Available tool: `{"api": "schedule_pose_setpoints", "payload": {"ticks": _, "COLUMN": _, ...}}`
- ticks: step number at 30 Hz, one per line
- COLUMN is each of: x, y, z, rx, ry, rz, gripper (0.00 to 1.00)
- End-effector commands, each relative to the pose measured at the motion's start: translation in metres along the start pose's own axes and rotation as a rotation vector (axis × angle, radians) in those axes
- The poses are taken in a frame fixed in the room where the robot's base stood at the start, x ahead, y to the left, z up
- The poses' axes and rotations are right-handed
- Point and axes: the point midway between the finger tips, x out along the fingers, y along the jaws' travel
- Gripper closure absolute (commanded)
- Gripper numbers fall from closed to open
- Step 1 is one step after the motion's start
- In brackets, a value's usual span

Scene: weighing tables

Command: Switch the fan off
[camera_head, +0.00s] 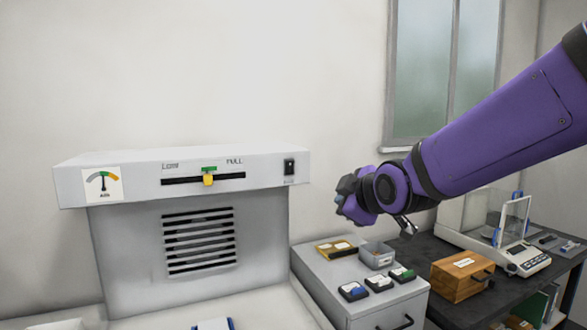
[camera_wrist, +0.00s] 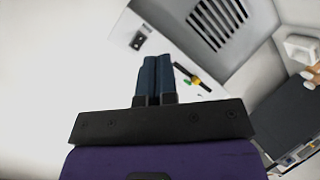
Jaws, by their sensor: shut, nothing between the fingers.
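The fan unit is a pale hood (camera_head: 130,170) on the wall, with a dark louvred vent (camera_head: 200,240) below its front panel. A small black rocker switch (camera_head: 289,167) sits at the panel's right end; which way it is pressed is too small to tell. My gripper (camera_head: 347,200) is in the air right of the panel, apart from the switch. In the wrist view, my gripper (camera_wrist: 153,62) is shut and empty; the switch (camera_wrist: 138,40) and knob (camera_wrist: 194,80) show beyond it.
A dial (camera_head: 103,187) is at the panel's left end. Below my gripper, a grey drawer cabinet (camera_head: 340,275) holds small boxes and a tray. A wooden box (camera_head: 461,275) and a balance (camera_head: 520,255) stand on the dark table at right. The air before the panel is clear.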

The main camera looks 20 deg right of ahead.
Motion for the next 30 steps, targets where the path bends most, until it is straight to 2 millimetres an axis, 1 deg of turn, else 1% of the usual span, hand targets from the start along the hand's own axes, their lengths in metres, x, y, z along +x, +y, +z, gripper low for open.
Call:
{"api": "schedule_pose_setpoints", "payload": {"ticks": 1, "x": 0.011, "y": 0.002, "z": -0.003, "rx": -0.055, "ry": 0.026, "rz": 0.027, "gripper": 1.0}}
{"api": "schedule_pose_setpoints", "payload": {"ticks": 3, "x": 0.023, "y": 0.006, "z": -0.01, "rx": -0.135, "ry": 0.067, "rz": 0.077, "gripper": 1.0}}
{"api": "schedule_pose_setpoints", "payload": {"ticks": 9, "x": 0.053, "y": 0.014, "z": -0.026, "rx": -0.36, "ry": 0.163, "rz": 0.235, "gripper": 1.0}}
{"api": "schedule_pose_setpoints", "payload": {"ticks": 12, "x": 0.064, "y": 0.017, "z": -0.032, "rx": -0.458, "ry": 0.196, "rz": 0.315, "gripper": 1.0}}
{"api": "schedule_pose_setpoints", "payload": {"ticks": 16, "x": 0.073, "y": 0.019, "z": -0.038, "rx": -0.556, "ry": 0.221, "rz": 0.404, "gripper": 1.0}}
{"api": "schedule_pose_setpoints", "payload": {"ticks": 21, "x": 0.078, "y": 0.021, "z": -0.042, "rx": -0.627, "ry": 0.234, "rz": 0.477, "gripper": 1.0}}
{"api": "schedule_pose_setpoints", "payload": {"ticks": 30, "x": 0.079, "y": 0.022, "z": -0.043, "rx": -0.645, "ry": 0.237, "rz": 0.498, "gripper": 1.0}}
